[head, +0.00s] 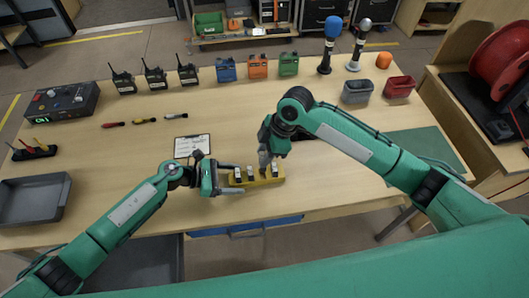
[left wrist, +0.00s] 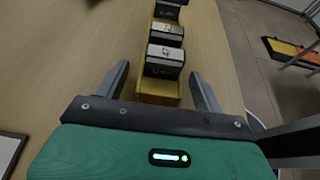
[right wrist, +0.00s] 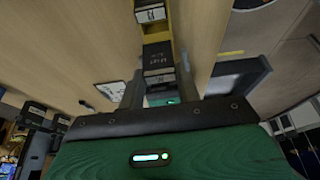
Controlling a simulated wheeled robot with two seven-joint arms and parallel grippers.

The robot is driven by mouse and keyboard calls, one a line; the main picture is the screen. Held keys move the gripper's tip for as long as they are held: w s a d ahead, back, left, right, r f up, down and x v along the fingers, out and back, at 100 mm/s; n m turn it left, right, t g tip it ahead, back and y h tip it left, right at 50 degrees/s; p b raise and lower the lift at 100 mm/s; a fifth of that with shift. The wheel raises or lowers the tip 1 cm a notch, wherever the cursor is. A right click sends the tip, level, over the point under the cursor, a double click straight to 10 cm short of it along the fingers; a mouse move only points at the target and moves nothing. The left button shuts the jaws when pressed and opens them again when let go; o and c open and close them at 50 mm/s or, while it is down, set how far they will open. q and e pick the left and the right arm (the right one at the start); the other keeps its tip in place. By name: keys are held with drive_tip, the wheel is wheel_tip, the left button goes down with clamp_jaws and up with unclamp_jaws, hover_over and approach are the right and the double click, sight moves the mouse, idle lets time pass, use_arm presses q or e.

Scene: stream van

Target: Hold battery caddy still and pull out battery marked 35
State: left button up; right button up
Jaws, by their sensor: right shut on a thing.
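The yellow battery caddy (head: 243,186) stands on the bench near its front edge with several dark, white-labelled batteries in a row. My left gripper (head: 222,178) is at its left end. In the left wrist view its two fingers (left wrist: 164,85) are apart on either side of the caddy, with gaps showing, near the closest battery (left wrist: 165,58). My right gripper (head: 264,170) reaches down over the caddy. In the right wrist view it is shut on a battery (right wrist: 158,57); another battery (right wrist: 150,14) stands farther along. I cannot read the held battery's number.
Several screwdrivers (head: 144,121), radios (head: 155,78) and coloured packs (head: 257,67) are farther back. A grey tray (head: 34,200) is at the far left. The bench between caddy and tray is clear.

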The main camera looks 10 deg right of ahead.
use_arm(q)
drive_tip(key=v, duration=1.2)
drive_tip(key=shift+f, duration=0.1)
